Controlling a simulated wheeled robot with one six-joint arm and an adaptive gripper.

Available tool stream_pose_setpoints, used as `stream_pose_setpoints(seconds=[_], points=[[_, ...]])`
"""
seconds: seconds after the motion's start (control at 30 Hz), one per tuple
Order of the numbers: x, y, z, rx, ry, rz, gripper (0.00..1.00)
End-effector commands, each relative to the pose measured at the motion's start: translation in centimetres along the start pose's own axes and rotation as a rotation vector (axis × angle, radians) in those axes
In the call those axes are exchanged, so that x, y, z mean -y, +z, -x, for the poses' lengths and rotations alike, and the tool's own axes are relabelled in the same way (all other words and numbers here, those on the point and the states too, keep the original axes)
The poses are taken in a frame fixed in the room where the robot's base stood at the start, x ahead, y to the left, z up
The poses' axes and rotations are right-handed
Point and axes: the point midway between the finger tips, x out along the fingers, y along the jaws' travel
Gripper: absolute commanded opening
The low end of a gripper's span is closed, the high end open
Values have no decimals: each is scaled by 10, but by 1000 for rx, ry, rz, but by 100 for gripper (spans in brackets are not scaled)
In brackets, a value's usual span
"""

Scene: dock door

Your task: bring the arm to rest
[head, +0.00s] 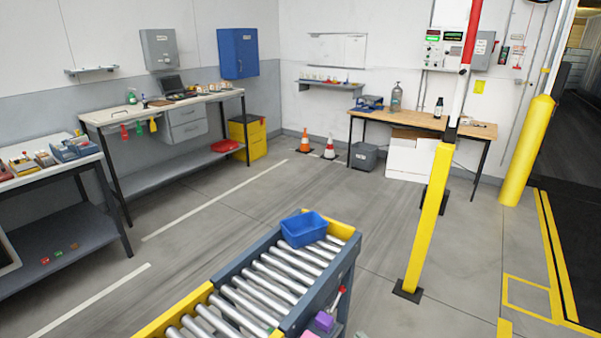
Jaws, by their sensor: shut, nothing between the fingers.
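My arm and gripper do not show in the head view, so their pose cannot be seen. The nearest thing in front of me is a roller conveyor (262,286) with grey side rails and yellow ends. A blue open bin (304,230) stands on its far end and looks empty.
A purple block (324,321) sits low beside the conveyor. A yellow post (430,220) and yellow bollard (527,150) stand at right. Workbenches line the left and back walls, the wooden bench (425,121) at back. The floor between is clear.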

Motion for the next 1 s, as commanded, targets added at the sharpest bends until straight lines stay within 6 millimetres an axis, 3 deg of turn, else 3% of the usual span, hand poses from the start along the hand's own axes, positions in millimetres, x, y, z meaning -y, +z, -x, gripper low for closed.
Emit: stream_pose_setpoints(seconds=[0.1, 0.43, 0.73, 1.0], points=[[25, -26, 30, 7, 62, -59, 0], [66, -92, 120, 58, 221, -233, 0], [82, -150, 211, 137, 327, -410, 0], [80, -200, 290, 229, 389, -580, 0]])
